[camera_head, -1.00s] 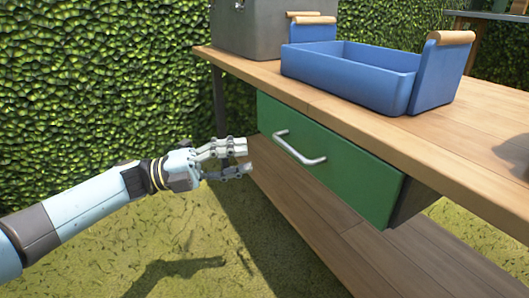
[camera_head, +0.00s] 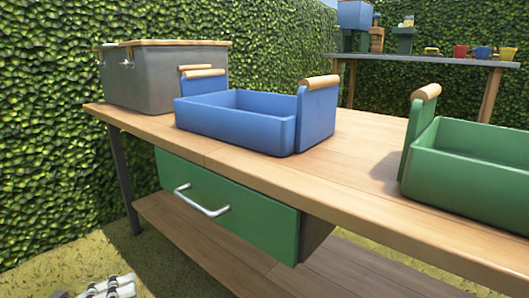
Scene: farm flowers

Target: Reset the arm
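My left gripper (camera_head: 108,288) shows only in part at the bottom left edge of the head view. Its pale finger links are visible, low over the grass and apart from the workbench. The frame's edge cuts off the rest, so I cannot tell whether it is open or shut. The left arm behind it is out of the frame. My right gripper and arm are not in view.
A wooden workbench (camera_head: 370,160) has a closed green drawer (camera_head: 245,215) with a metal handle (camera_head: 203,204). On top are a grey box (camera_head: 165,82), a blue tray (camera_head: 235,125) and a green tray (camera_head: 470,170). Another table (camera_head: 430,60) with pots stands behind.

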